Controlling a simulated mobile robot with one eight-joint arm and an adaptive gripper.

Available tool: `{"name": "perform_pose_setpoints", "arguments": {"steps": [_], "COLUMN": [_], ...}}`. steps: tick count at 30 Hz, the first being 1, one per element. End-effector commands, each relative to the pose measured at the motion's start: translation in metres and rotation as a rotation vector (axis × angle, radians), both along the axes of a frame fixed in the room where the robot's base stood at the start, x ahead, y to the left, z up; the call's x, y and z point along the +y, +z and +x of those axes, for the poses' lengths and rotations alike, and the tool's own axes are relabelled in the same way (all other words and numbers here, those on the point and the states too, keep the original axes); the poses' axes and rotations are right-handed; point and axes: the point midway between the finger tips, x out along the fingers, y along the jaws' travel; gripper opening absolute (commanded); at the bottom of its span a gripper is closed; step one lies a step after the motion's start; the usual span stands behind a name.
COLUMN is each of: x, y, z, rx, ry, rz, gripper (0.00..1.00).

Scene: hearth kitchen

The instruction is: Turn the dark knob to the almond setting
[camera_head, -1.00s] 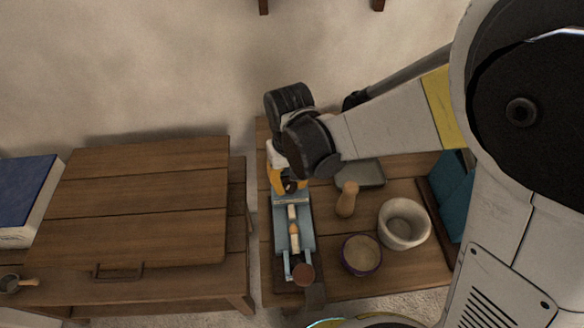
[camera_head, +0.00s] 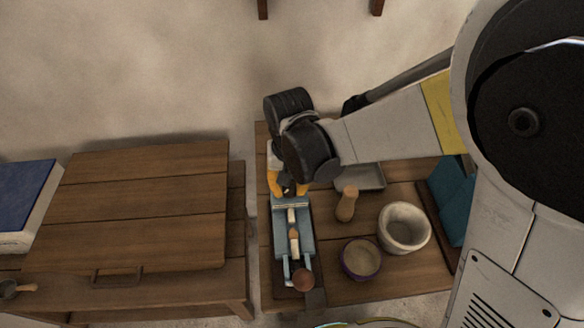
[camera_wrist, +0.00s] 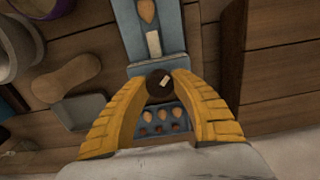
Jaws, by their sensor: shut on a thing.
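A blue nut-machine (camera_head: 308,237) stands on the wooden table, with a long bed holding almond-like and pale pieces. It also shows in the wrist view (camera_wrist: 175,40). The dark round knob (camera_wrist: 160,84) with a short pale mark sits between my yellow fingertips. The mark is tilted toward upper right. My gripper (camera_wrist: 160,80) is shut on the knob from both sides; in the head view my gripper (camera_head: 289,189) is at the machine's back end. Just below the knob, a blue panel (camera_wrist: 160,113) carries rows of pale almond shapes and darker brown nuts. My arm hides the knob in the head view.
Right of the machine are a wooden pestle (camera_head: 347,204), a pale stone bowl (camera_head: 404,228), a purple-rimmed bowl (camera_head: 361,259) and a grey tray (camera_head: 361,177). A wooden cabinet (camera_head: 140,205) stands to the left.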

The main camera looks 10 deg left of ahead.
Motion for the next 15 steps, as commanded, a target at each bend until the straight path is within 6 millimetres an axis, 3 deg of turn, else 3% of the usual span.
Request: {"name": "perform_pose_setpoints", "arguments": {"steps": [2,3,5,15], "x": [-0.0003,-0.0003,-0.0003,-0.0001], "y": [-0.0004,-0.0004,-0.0003,0.0031], "z": [-0.0002,-0.0002,-0.0002,-0.0001], "rx": [0.001,0.001,0.001,0.000], "ry": [-0.001,-0.001,0.000,0.000], "rz": [0.000,0.000,0.000,0.000], "gripper": [0.00,0.42,0.55,0.55]}}
